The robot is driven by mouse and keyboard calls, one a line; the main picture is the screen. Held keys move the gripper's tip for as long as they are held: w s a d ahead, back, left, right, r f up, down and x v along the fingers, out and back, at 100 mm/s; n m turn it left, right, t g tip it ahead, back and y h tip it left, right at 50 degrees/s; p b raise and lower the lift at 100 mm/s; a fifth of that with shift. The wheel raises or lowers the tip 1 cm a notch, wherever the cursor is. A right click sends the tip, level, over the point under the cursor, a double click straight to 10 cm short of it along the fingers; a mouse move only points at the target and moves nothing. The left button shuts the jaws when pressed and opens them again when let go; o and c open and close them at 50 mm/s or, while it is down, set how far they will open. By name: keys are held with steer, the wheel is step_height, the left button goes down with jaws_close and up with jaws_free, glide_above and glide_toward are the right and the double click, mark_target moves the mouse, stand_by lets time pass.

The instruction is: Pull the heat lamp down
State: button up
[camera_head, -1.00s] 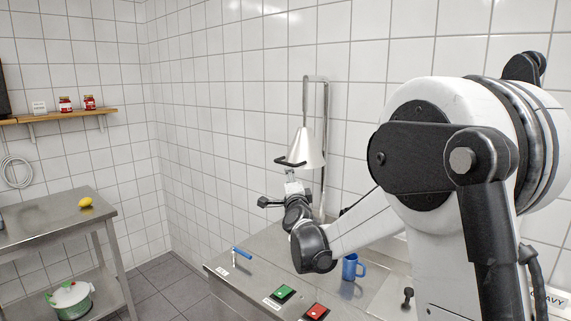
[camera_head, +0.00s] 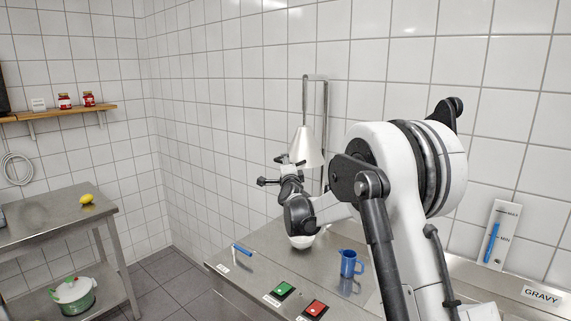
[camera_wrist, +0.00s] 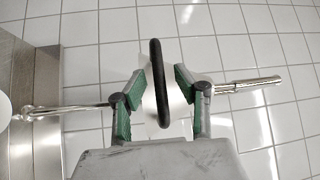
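The heat lamp's pale cone shade (camera_head: 308,150) hangs from a bent metal tube (camera_head: 325,105) on the tiled wall above the steel counter. My gripper (camera_head: 284,162) is raised at the shade's lower left edge. In the wrist view my gripper (camera_wrist: 161,82) is open, with one green-padded finger on each side of the lamp's black handle (camera_wrist: 158,110). Small gaps show between the handle and both pads. The shade is partly visible behind the handle. In the head view the handle is largely hidden by my gripper.
Below the lamp, a white bowl (camera_head: 302,241) stands on the counter (camera_head: 262,262), partly behind my arm. A blue jug (camera_head: 350,264), green button (camera_head: 283,290), red button (camera_head: 314,308) and blue-handled lever (camera_head: 242,249) are nearby. A level gauge (camera_head: 497,236) is at right.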

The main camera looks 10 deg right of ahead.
steer(key=shift+c, duration=0.5)
jaws_close()
step_height(320, 180, down, 11)
steer(key=b, duration=0.9)
steer(key=shift+r, duration=0.2)
steer(key=shift+o, duration=0.5)
jaws_free()
steer(key=shift+s, duration=0.15)
